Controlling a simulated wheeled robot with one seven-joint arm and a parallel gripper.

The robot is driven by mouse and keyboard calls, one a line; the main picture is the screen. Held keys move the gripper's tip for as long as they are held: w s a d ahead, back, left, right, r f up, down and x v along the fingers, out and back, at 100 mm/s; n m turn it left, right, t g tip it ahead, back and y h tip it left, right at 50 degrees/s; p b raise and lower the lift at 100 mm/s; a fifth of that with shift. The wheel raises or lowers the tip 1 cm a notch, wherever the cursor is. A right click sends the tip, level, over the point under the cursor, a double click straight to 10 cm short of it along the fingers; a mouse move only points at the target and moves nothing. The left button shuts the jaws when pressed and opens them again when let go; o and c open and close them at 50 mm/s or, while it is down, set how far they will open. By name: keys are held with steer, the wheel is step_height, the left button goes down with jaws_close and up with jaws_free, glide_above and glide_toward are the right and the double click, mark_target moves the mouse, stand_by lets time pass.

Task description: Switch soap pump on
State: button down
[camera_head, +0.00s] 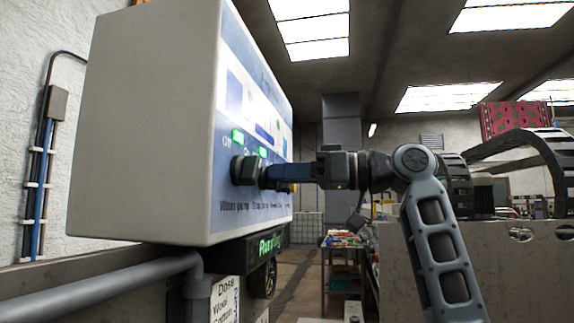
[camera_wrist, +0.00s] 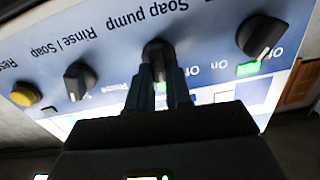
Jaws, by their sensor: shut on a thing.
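The soap pump knob (camera_wrist: 158,50) is a black rotary switch on the blue-and-white control panel (camera_head: 230,200). It shows under its "Soap pump" label, upside down in the wrist view. My gripper (camera_wrist: 161,74) is shut on this knob, one finger on each side, and hides part of it. In the head view my gripper (camera_head: 274,175) reaches in from the right to the panel. A small green light (camera_wrist: 160,87) shows between the fingers. In the head view a green light (camera_head: 263,152) is lit above the soap pump knob (camera_head: 264,178).
The water pump knob (camera_wrist: 262,37) is beside it, with a lit green light (camera_wrist: 248,69). The Rinse/Soap knob (camera_wrist: 79,81) and a yellow reset button (camera_wrist: 25,94) are on the other side. A green lettered sign (camera_head: 270,243) hangs below the box. A pipe (camera_head: 100,288) runs underneath.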

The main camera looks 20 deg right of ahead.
steer(key=m+p, duration=0.1)
steer(key=m, duration=0.1)
steer(key=m+p, duration=0.1)
steer(key=m, duration=0.1)
steer(key=shift+w+d+m+p, duration=0.15)
steer(key=shift+m+p, duration=0.2)
steer(key=shift+m, duration=0.05)
stand_by(0.4)
steer(key=c, duration=1)
jaws_free()
steer(key=shift+c, duration=0.2)
steer(key=b+v, duration=0.2)
steer(key=v, duration=0.5)
steer(key=shift+s+d, duration=0.25)
steer(key=shift+d, duration=0.05)
